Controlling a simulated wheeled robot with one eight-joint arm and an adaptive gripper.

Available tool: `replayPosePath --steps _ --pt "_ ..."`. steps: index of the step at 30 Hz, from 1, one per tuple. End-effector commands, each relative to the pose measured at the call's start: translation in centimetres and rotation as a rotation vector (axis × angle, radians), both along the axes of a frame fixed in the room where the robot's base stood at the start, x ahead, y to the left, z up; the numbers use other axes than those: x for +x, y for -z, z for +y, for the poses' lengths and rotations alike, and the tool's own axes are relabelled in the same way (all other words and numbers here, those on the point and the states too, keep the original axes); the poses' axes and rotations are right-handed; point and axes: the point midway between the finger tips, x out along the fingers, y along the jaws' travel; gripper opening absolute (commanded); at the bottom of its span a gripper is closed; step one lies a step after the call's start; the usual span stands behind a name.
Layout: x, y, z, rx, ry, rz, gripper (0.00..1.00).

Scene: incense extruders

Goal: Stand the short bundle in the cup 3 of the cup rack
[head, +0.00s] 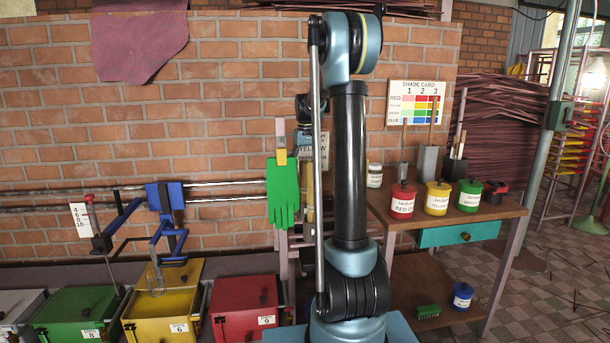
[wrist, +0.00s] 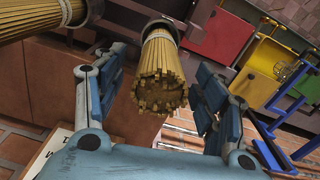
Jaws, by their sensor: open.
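In the wrist view a bundle of thin yellow-tan sticks (wrist: 160,85) sits end-on between the two blue-grey fingers of my gripper (wrist: 160,72). The fingers are spread, with a gap on each side of the bundle. Its far end meets a dark round cup (wrist: 163,24). A second stick bundle (wrist: 35,17) shows at the top left, with its own dark cup rim (wrist: 95,8). I cannot tell which bundle is the short one, and no cup number is readable. In the head view my arm hides the gripper and most of the cup rack.
Red, yellow and green tubs (head: 402,200) stand on a wooden bench (head: 385,207) at right, above a teal drawer (head: 458,234). A green glove (head: 283,190) hangs left of my arm. Coloured boxes (head: 245,295) line the lower left, below a blue clamp frame (head: 165,195).

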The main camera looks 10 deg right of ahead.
Motion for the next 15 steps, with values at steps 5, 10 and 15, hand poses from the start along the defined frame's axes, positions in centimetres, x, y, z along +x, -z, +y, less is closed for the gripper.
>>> replayPosePath --steps 5,10,15 --pt "0.0 -3.6 0.0 0.000 0.000 0.000 0.65" --pt "0.0 -6.6 0.0 0.000 0.000 0.001 0.65" --pt "0.1 -8.4 0.0 0.000 0.000 0.001 0.65"
